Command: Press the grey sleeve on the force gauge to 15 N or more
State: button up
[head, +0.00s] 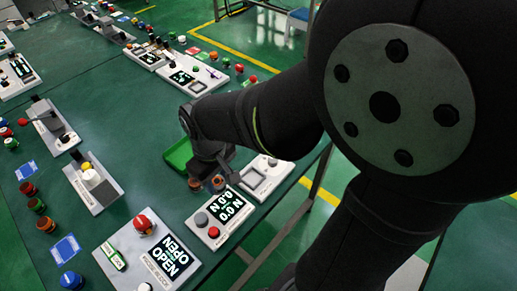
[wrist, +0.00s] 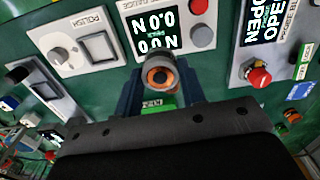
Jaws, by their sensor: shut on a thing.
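The force gauge (head: 228,206) is a white panel on the green table, right of centre front. Its display reads 0.0 N on both lines, with a grey round pad (head: 201,220) and a red button (head: 213,233) beside it. The gauge also shows at the top of the wrist view (wrist: 150,30). My gripper (head: 207,184) is just behind the gauge, apart from the pad. In the wrist view it is shut on a short cylinder (wrist: 158,75), with an orange ring, dark centre and greyish side. I take it for the sleeve; its lower part is hidden.
A white POLISH panel (head: 265,174) stands right of my gripper, a green tray (head: 179,156) behind it. The OPEN panel (head: 171,256) with a red knob is at the front left. Several coloured cylinders (head: 37,205) stand at the left. Bare table lies between.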

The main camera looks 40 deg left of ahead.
jog(key=s+n, duration=0.1)
jog(key=s, duration=0.6)
send_over(201, 218)
jog(key=shift+f, duration=3.15)
jog(key=shift+f, duration=1)
jog(key=shift+r, duration=0.1)
notch_tip(201, 218, up, 7)
dwell(1.2)
jog(key=shift+a, duration=0.1)
dwell(0.4)
